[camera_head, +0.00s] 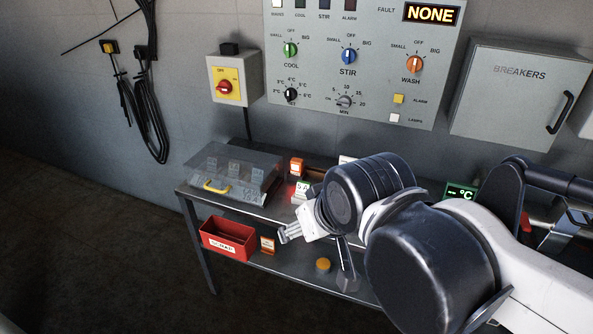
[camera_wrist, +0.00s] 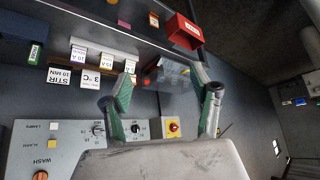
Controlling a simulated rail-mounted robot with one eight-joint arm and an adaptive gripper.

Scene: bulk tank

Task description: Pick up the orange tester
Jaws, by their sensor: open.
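A small orange block with a pale face, which looks like the orange tester (camera_head: 296,166), stands on the upper shelf of the bench, right of a clear-lidded box. A small red-orange patch (camera_wrist: 147,82) shows near the left finger in the wrist view; I cannot tell whether it is the tester. My gripper (camera_wrist: 163,68) is open, its green-padded fingers spread apart with nothing seen held between them. In the head view my gripper is in front of the bench, nearer the camera than the tester, and my arm hides part of the upper shelf.
The clear-lidded box (camera_head: 238,172) has a yellow handle. A red bin (camera_head: 228,239), an orange-and-white card (camera_head: 268,245) and an orange-topped item (camera_head: 323,265) are on the lower shelf. A control panel (camera_head: 365,60) and a breaker box (camera_head: 517,95) are on the wall behind.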

